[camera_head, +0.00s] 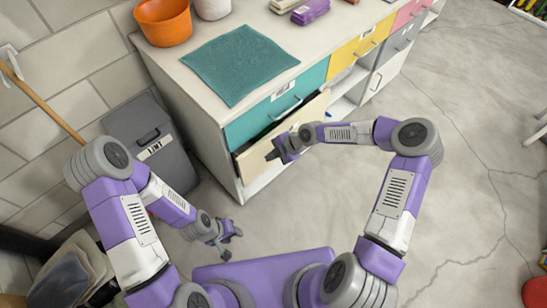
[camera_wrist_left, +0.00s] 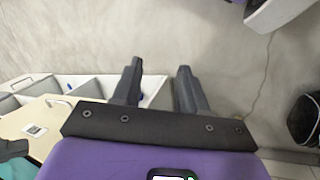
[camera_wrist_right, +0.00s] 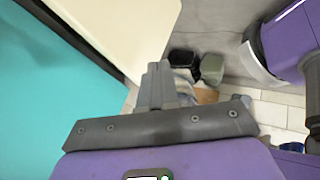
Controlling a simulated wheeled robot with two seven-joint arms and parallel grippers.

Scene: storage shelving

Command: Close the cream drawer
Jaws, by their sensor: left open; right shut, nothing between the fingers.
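The cream drawer (camera_head: 251,161) is under the teal drawer (camera_head: 262,118) in the white cabinet. Its front stands out from the cabinet, with a narrow opening behind its top edge. My right gripper (camera_head: 273,155) is shut and empty, close in front of the drawer's front; I cannot tell whether it touches. In the right wrist view the cream front (camera_wrist_right: 125,30) lies just beyond the closed fingers (camera_wrist_right: 158,75). My left gripper (camera_head: 230,240) is open and empty, low over the floor, apart from the drawer. The left wrist view shows the cream front (camera_wrist_left: 65,117) with its label and handle.
A teal mat (camera_head: 238,62) and an orange pot (camera_head: 164,20) are on the cabinet top. A grey lint bin (camera_head: 150,140) stands left of the cabinet. A yellow drawer (camera_head: 358,48) and open shelves are farther right. The floor (camera_head: 460,150) on the right is mostly clear.

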